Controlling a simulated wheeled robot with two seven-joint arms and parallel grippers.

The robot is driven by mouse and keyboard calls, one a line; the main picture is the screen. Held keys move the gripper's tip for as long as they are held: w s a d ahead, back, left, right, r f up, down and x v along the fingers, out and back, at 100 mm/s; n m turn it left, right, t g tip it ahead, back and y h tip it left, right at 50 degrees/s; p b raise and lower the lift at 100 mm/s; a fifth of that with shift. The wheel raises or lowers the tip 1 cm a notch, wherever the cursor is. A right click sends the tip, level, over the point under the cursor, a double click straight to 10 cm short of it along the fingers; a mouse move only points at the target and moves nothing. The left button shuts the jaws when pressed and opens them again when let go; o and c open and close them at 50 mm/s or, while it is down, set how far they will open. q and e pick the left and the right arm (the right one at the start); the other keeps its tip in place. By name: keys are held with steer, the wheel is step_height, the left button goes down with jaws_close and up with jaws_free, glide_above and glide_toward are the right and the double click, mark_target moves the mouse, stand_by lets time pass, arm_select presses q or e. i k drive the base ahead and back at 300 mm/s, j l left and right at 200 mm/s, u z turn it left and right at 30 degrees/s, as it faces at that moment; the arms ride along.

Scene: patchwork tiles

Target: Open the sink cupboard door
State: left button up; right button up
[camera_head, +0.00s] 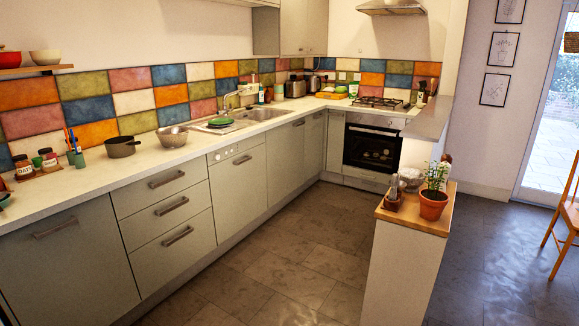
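The sink (262,114) is set into the worktop along the left wall, with a pale tap (240,92) behind it. Below and to the right of the sink is a flat grey-green cupboard door (285,165), which looks like the sink cupboard door. It is shut, flush with its neighbours, with a small handle (299,123) near its top right corner. Neither of my grippers is in view.
Left of that door are a panel with a control strip (237,185) and a drawer stack (170,211). An oven (371,148) stands at the far end. A low partition with a wooden top (412,221) stands right. The tiled floor (290,245) between is clear.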

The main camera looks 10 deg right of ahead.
mark_target(285, 142)
steer(key=i+j, duration=0.1)
steer(key=i, duration=0.85)
steer(key=i+j, duration=0.1)
steer(key=i, duration=0.8)
steer(key=i+j, duration=0.1)
steer(key=i, duration=0.85)
steer(key=i+l+z, duration=0.25)
steer(key=i+z, duration=0.15)
steer(key=i, duration=0.3)
steer(key=i+z, duration=0.35)
steer(key=i, duration=0.35)
steer(key=i+j+z, duration=0.15)
steer(key=i+z, duration=0.25)
steer(key=i, duration=0.3)
